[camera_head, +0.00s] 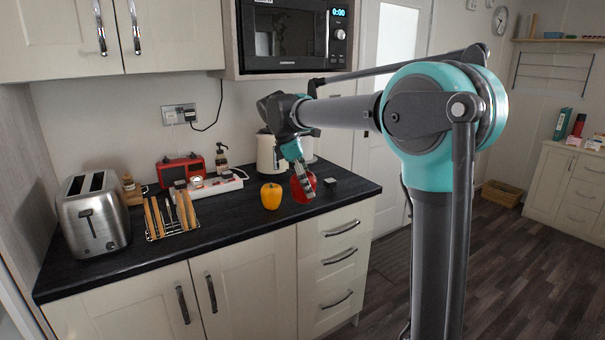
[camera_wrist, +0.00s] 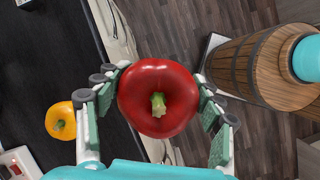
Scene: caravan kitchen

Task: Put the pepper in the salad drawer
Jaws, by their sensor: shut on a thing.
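My gripper (camera_head: 302,180) is shut on a red pepper (camera_wrist: 157,98). In the wrist view the pepper sits between the two fingers with its green stem facing the camera. In the head view the red pepper (camera_head: 309,189) is partly hidden by the fingers, near the right end of the dark worktop. I cannot tell whether it clears the surface. A yellow pepper (camera_head: 271,196) stands on the worktop just left of it and also shows in the wrist view (camera_wrist: 61,121). No salad drawer is recognisable in either view.
The dark worktop (camera_head: 230,222) also holds a toaster (camera_head: 95,215), a rack (camera_head: 172,215), a red radio (camera_head: 180,170) and a kettle (camera_head: 270,153). Closed drawers (camera_head: 337,255) are below. A wooden barrel (camera_wrist: 262,68) stands on the floor in the wrist view.

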